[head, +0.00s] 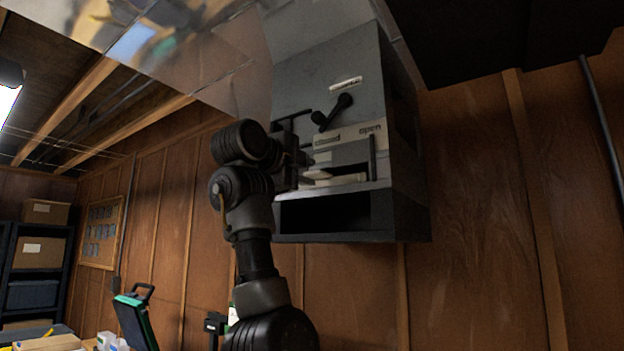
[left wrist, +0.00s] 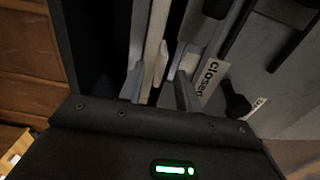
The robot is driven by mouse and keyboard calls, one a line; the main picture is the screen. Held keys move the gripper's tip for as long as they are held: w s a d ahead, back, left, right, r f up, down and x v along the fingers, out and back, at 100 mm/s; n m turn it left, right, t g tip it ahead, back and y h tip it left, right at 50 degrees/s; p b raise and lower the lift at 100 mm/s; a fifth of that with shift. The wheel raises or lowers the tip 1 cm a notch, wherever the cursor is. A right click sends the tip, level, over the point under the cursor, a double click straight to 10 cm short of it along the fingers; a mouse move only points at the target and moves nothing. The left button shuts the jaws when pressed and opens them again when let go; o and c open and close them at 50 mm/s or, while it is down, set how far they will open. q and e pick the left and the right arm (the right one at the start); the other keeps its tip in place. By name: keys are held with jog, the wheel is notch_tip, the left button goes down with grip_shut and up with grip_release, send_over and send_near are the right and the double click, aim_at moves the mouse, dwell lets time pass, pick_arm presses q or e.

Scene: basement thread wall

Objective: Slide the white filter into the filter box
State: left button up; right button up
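The grey filter box (head: 335,75) is fixed high on the wooden wall, with an open slot in its lower front. The white filter (head: 345,180) lies flat in this slot, its front edge showing. My left gripper (head: 308,178) is at the slot's left side, by the filter's front end. In the left wrist view the pale filter (left wrist: 152,45) runs between the two fingers (left wrist: 158,90); a dark gap shows between it and the right finger, so the gripper looks open around it. Contact with the left finger is unclear. My right gripper is not in view.
A black lever (head: 335,112) and a label strip reading closed and open (head: 345,136) are on the box front above the slot. A dark open cavity (head: 325,215) lies below it. Shiny ducting (head: 190,50) hangs above.

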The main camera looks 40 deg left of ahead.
pick_arm(q)
jog(key=s+b, duration=0.3)
jog(key=s, duration=0.5)
jog(key=shift+s, duration=0.2)
jog(key=shift+d, duration=0.1)
